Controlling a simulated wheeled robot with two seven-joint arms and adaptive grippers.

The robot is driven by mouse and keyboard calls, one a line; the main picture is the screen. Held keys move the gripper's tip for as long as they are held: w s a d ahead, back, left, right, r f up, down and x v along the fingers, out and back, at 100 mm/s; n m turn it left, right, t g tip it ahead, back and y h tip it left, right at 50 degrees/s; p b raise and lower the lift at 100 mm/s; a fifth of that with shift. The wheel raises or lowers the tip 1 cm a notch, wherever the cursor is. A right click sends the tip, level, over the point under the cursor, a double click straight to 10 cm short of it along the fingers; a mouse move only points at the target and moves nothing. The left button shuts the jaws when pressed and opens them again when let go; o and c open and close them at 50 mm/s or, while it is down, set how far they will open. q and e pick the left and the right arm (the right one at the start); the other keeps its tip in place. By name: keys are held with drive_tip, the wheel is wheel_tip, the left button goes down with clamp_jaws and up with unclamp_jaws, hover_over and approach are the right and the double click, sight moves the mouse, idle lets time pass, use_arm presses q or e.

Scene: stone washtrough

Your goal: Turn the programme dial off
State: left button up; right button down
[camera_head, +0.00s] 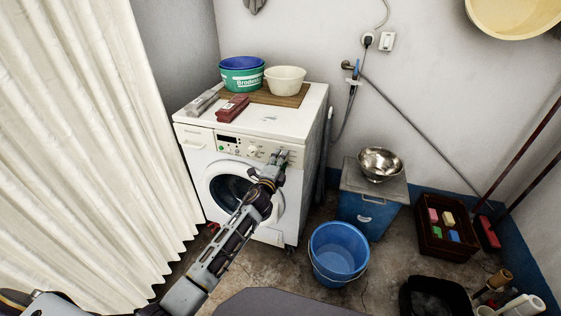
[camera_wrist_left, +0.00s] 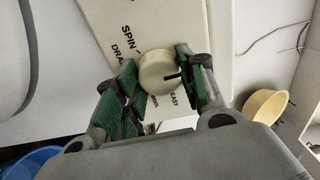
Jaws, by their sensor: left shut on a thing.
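The washing machine (camera_head: 297,206) is white, with its control panel on the upper front and a round door (camera_head: 226,190) below it. My left arm reaches up across the front, and my left gripper (camera_head: 280,158) is at the right part of the panel. In the left wrist view the cream programme dial (camera_wrist_left: 157,72) sits between the green-padded fingers of the left gripper (camera_wrist_left: 160,84), which are shut on it. A dark pointer mark shows on the dial. Printed words, "SPIN" and "EASY" among them, surround it. In the head view the gripper hides the dial. My right gripper is not in view.
Green and blue tubs (camera_head: 241,78), a cream bowl (camera_head: 285,80) and a dark red box (camera_head: 232,108) stand on the machine. A blue bucket (camera_head: 338,254) and a blue cabinet (camera_head: 366,212) with a metal bowl stand to the right. A white curtain (camera_head: 85,140) hangs at left.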

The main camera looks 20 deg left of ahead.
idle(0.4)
use_arm(q)
drive_tip(key=o, duration=1)
drive_tip(key=s, duration=1.2)
drive_tip(key=shift+a, duration=0.2)
drive_tip(key=shift+n, duration=0.3)
